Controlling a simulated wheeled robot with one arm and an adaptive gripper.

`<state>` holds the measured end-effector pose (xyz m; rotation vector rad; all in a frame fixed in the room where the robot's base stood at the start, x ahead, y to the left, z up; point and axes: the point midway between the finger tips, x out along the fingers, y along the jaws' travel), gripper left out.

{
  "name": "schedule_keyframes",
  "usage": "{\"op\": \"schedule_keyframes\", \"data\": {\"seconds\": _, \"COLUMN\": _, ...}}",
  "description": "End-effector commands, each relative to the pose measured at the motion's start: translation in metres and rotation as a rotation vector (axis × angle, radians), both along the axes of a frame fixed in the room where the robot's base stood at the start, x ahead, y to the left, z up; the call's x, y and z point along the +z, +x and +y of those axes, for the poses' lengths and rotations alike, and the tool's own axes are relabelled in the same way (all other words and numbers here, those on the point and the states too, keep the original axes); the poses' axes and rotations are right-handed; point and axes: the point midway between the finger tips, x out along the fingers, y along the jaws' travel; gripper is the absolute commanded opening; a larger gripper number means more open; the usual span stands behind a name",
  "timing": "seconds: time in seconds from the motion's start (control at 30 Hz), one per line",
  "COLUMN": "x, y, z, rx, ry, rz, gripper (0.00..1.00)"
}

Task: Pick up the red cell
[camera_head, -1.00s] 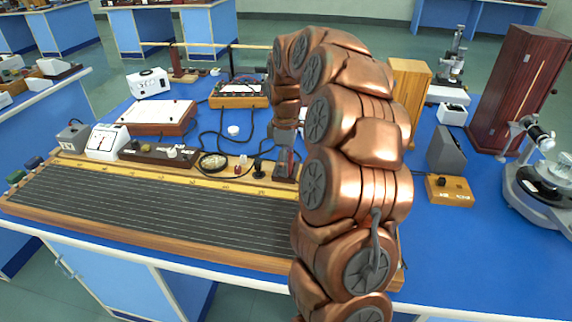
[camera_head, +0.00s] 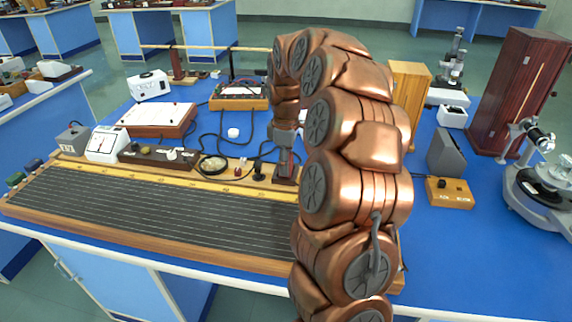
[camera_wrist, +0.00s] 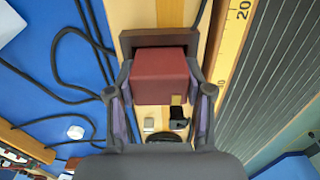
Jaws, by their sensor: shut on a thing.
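The red cell (camera_wrist: 160,78) is a dark red block in the middle of the wrist view. My gripper (camera_wrist: 160,92) has one finger on each side of it and is shut on it. A dark brown wooden holder (camera_wrist: 128,42) frames the block's far end; I cannot tell whether the block is clear of it. In the head view my gripper (camera_head: 284,160) points down at the right end of the row of instruments, over the brown holder (camera_head: 285,181). My arm and fingers mostly hide the cell there.
A long wire board with a yellow scale (camera_head: 150,207) runs along the bench front. Black cables lie behind. A wooden box (camera_head: 449,191) sits to the right.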

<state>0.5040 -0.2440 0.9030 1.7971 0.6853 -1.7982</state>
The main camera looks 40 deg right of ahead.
Motion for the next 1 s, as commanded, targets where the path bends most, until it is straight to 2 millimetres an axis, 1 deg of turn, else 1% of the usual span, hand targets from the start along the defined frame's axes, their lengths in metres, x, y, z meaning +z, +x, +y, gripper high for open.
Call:
{"op": "schedule_keyframes", "data": {"seconds": 0.17, "x": 0.025, "y": 0.001, "z": -0.001, "rx": -0.001, "ry": -0.002, "rz": -0.006, "gripper": 0.11}}
{"op": "schedule_keyframes", "data": {"seconds": 0.3, "x": 0.049, "y": 0.001, "z": 0.000, "rx": 0.000, "ry": -0.002, "rz": -0.006, "gripper": 0.11}}
{"op": "schedule_keyframes", "data": {"seconds": 0.5, "x": 0.076, "y": 0.001, "z": 0.000, "rx": -0.001, "ry": -0.002, "rz": -0.003, "gripper": 0.11}}
{"op": "schedule_keyframes", "data": {"seconds": 0.6, "x": 0.085, "y": 0.001, "z": -0.001, "rx": -0.001, "ry": -0.003, "rz": -0.005, "gripper": 0.11}}
{"op": "schedule_keyframes", "data": {"seconds": 1.0, "x": 0.106, "y": 0.000, "z": 0.000, "rx": 0.001, "ry": -0.001, "rz": -0.001, "gripper": 0.11}}
